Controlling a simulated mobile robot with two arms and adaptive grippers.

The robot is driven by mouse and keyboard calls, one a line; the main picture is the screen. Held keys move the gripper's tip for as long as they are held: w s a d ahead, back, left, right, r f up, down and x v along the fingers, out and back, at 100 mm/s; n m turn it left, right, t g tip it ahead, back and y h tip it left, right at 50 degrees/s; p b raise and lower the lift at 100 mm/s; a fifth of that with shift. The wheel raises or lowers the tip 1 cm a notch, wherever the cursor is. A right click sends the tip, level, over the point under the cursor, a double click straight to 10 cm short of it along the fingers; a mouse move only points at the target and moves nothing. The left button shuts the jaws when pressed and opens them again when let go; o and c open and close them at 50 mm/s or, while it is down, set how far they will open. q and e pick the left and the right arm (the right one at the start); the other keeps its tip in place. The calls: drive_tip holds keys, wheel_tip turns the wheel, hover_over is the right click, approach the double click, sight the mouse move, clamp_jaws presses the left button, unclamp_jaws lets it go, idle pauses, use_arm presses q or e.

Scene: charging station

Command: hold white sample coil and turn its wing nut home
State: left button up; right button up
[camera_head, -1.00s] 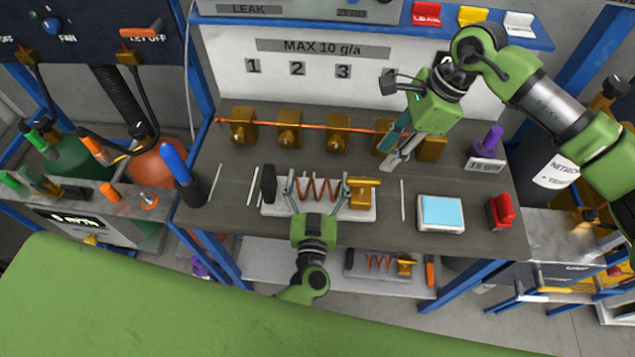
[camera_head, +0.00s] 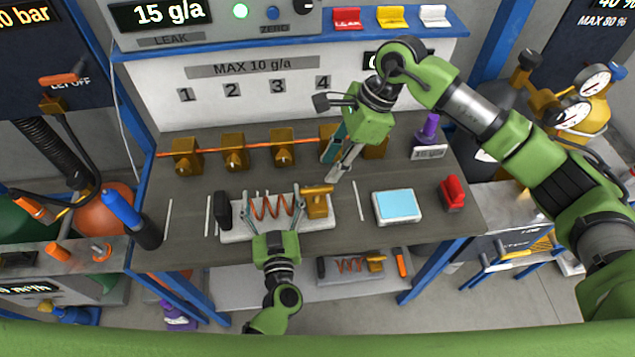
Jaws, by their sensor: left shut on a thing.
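The white sample coil is a white base (camera_head: 240,235) with a copper coil (camera_head: 266,210) on it, lying on the dark bench. A black round part (camera_head: 222,210) stands at its left end. A brass fitting (camera_head: 317,203) with a bar-like top, apparently the wing nut, stands at its right end. My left gripper (camera_head: 277,203) reaches in from the front, its fingers shut on the sample coil around the copper turns. My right gripper (camera_head: 335,178) points down just behind and right of the brass fitting, apparently apart from it. Its finger gap is unclear.
Several brass fittings (camera_head: 233,152) on an orange pipe line the back of the bench, near my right gripper. A blue-topped scale (camera_head: 394,205), a red object (camera_head: 453,193) and a purple-topped item (camera_head: 428,135) are to the right. Another coil (camera_head: 352,266) lies on the lower shelf.

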sight(317, 188)
drive_tip(key=x, duration=0.8)
clamp_jaws()
